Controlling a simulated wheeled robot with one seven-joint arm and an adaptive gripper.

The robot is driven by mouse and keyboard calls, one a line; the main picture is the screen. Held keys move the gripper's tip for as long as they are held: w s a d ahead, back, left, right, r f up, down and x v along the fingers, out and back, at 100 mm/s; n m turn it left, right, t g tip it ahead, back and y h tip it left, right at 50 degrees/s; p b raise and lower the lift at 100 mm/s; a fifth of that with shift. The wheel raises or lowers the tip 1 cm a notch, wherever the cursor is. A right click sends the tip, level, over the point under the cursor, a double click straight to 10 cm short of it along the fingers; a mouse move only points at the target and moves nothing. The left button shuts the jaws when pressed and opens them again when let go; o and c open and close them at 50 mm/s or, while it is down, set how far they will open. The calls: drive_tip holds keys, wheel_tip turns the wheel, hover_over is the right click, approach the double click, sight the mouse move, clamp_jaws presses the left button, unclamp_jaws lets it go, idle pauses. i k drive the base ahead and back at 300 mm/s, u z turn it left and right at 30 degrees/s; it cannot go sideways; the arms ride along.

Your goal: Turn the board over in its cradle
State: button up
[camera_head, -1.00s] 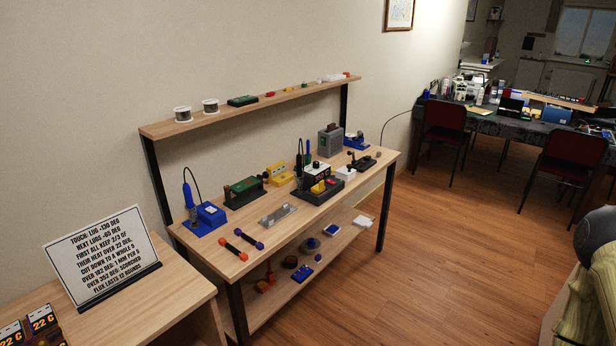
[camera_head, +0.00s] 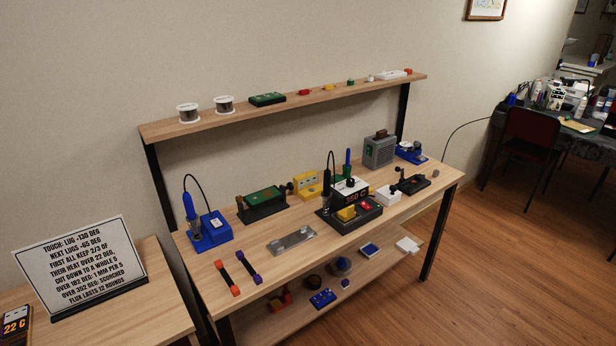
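A green board (camera_head: 264,194) sits in a dark cradle (camera_head: 262,210) towards the back left of the workbench. The cradle has a knob at its right end. The board's green face shows towards me, tilted. A second green board (camera_head: 267,99) lies on the upper shelf. My gripper is not in view, so I cannot see whether it is open or shut.
On the workbench (camera_head: 330,250), a blue soldering stand (camera_head: 207,230) is left of the cradle, and a yellow block (camera_head: 307,184) and black station (camera_head: 350,211) are right. A metal plate (camera_head: 291,241) lies in front. A sign (camera_head: 80,265) stands at left. Floor (camera_head: 480,270) is clear at right.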

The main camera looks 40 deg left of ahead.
sight(258, 199)
drive_tip(key=i, duration=2.9)
drive_tip(key=u, duration=3.7)
drive_tip(key=k, duration=0.7)
